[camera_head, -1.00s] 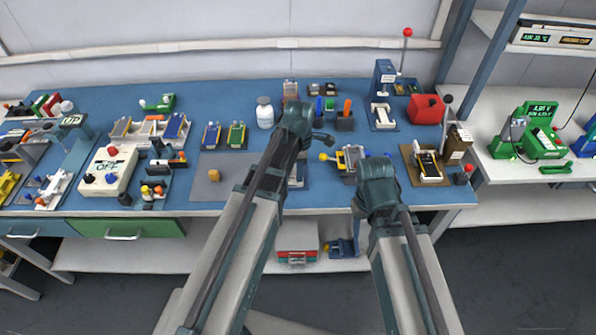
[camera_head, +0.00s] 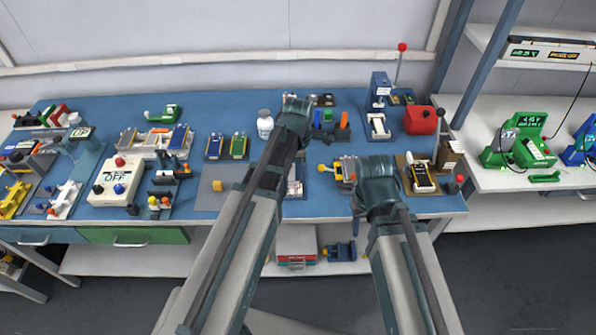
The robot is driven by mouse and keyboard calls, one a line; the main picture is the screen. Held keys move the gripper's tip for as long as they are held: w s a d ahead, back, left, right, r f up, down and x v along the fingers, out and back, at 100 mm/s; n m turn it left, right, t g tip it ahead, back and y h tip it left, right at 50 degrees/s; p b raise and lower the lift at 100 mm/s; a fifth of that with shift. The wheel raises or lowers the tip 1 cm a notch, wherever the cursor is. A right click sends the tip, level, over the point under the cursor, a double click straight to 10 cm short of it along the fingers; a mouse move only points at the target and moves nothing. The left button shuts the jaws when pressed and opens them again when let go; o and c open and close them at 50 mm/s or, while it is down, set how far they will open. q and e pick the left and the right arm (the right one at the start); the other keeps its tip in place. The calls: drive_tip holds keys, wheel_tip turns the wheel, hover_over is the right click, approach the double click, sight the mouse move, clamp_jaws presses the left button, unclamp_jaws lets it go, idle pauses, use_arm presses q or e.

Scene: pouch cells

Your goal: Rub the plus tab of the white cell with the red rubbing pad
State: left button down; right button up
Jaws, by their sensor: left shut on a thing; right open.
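My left gripper (camera_head: 294,114) is over the back middle of the blue bench. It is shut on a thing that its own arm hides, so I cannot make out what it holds. My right gripper (camera_head: 377,184) is open over the front right of the bench, beside a grey clamp fixture (camera_head: 345,170) with a yellow knob. A white flat piece (camera_head: 378,126) lies in a holder under the blue press; I cannot tell whether it is the white cell. A pale piece (camera_head: 295,188) shows partly behind my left arm. I cannot make out the red rubbing pad or the plus tab.
Blue and green cells (camera_head: 226,146) stand farther left. A grey mat (camera_head: 208,200) with a tan block has bare room.

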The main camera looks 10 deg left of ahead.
sight(297, 191)
use_arm(q)
drive_tip(key=shift+f, duration=0.15)
wheel_tip(297, 191, down, 6)
drive_tip(key=b, duration=0.5)
drive_tip(key=shift+r+b, duration=0.2)
drive_tip(key=shift+b, duration=0.2)
drive_tip(key=shift+f+b, duration=0.6)
idle(0.6)
drive_tip(key=shift+r, duration=0.1)
drive_tip(key=shift+s+a, duration=0.3)
drive_tip(key=shift+a, duration=0.5)
drive_tip(key=shift+d, duration=0.1)
drive_tip(key=shift+w+d, duration=0.25)
drive_tip(key=shift+d, duration=0.45)
drive_tip(key=shift+a, duration=0.15)
